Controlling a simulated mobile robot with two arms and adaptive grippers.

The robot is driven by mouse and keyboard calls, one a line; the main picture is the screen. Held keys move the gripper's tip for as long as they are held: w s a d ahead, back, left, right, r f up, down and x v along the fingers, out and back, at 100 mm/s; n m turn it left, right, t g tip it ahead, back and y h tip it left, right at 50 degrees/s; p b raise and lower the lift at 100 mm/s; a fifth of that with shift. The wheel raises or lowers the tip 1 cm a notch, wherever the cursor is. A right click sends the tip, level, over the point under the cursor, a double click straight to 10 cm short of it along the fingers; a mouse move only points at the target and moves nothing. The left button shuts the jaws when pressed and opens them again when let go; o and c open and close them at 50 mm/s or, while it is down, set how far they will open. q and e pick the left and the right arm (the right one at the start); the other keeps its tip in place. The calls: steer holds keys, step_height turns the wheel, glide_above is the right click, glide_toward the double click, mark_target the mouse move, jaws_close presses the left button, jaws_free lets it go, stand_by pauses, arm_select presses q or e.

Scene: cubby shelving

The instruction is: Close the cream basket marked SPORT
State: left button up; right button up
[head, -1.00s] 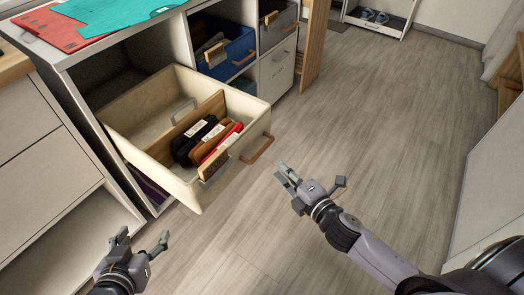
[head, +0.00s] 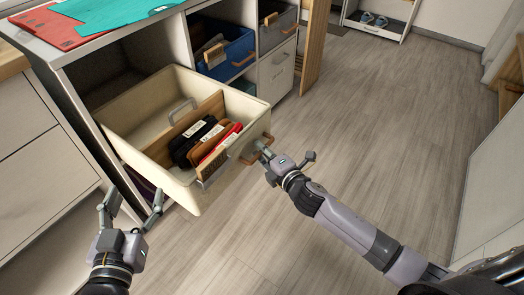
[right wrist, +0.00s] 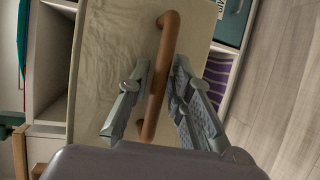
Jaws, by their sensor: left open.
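The cream basket (head: 140,121) stands pulled well out of its cubby in the head view. Its brown front handle (head: 256,149) shows at the right end of its front and in the right wrist view (right wrist: 161,62). Any SPORT marking cannot be read here. My right gripper (head: 262,148) is at the handle; in the right wrist view its fingers (right wrist: 156,92) are on either side of the handle bar, with gaps showing. My left gripper (head: 134,200) is open and empty, by the near left corner of the basket.
Inside the basket are a wooden divider (head: 205,105) and black, brown and red items. A blue basket (head: 228,55) and a grey basket (head: 280,24) sit in cubbies behind. Teal and red folders lie on the shelf top. The floor to the right is clear.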

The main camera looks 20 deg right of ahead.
steer(key=shift+c, duration=0.5)
jaws_close()
